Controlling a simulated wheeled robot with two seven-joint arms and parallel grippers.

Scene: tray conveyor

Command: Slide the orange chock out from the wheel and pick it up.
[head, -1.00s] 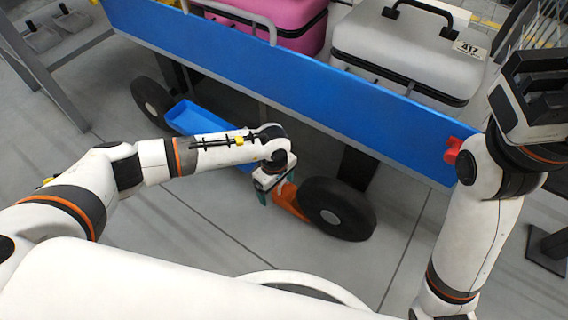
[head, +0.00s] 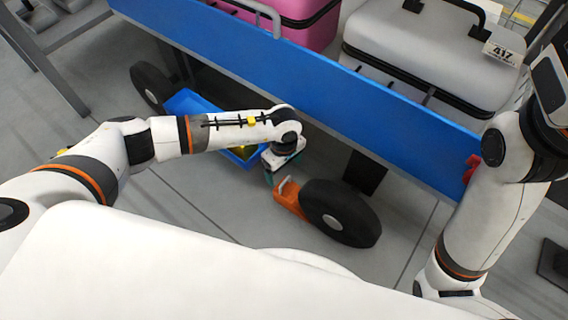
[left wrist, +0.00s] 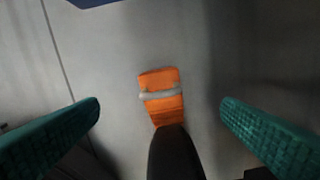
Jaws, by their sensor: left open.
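The orange chock (head: 289,199) lies on the floor against the left side of a black cart wheel (head: 341,213); a grey bar or handle shows on it. My left gripper (head: 275,170) is above and just left of the chock, apart from it. In the left wrist view the chock (left wrist: 162,93) appears between the two open teal fingers (left wrist: 160,102), farther off than their tips, with the wheel (left wrist: 174,155) at its lower end. The fingers hold nothing. My right gripper (head: 552,80) is cut off at the right edge; its jaws cannot be made out.
The blue cart side (head: 330,75) runs above the wheel and carries a pink case (head: 295,15) and a grey case (head: 415,55). A blue bin (head: 190,103) lies under the cart near another wheel (head: 150,86). The floor left of the chock is clear.

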